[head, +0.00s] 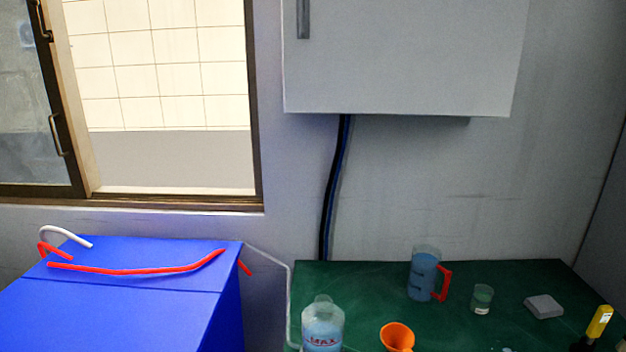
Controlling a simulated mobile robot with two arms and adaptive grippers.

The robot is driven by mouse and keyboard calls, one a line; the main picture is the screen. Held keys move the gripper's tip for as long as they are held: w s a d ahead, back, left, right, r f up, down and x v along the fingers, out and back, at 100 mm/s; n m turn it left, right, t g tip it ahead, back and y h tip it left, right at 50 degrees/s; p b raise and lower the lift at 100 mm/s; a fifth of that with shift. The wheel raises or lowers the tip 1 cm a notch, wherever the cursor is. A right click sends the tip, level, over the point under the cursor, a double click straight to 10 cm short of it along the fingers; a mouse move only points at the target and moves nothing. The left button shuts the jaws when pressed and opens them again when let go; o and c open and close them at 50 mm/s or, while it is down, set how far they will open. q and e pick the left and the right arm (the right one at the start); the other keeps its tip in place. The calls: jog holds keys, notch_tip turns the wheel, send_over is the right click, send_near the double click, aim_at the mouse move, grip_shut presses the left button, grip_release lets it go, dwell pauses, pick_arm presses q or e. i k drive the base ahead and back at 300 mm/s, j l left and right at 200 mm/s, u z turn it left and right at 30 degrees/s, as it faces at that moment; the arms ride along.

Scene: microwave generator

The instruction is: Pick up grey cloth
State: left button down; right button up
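A small grey block-shaped item (544,307), which looks like a folded grey cloth, lies flat on the right part of the green table top. Nothing touches it. Neither of my grippers shows in the head view.
On the green table (375,285) stand a jug of blue liquid with a red handle (423,275), a small glass (482,299), an orange funnel (397,337), a clear bottle (323,325) and a yellow-handled tool (599,322). A blue box (110,310) with red tubing is left. A cabinet (400,55) hangs above.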

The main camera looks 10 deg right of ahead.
aim_at(544, 306)
jog(key=z, duration=1.6)
jog(key=i+l+u, duration=0.15)
jog(key=i+l, duration=0.05)
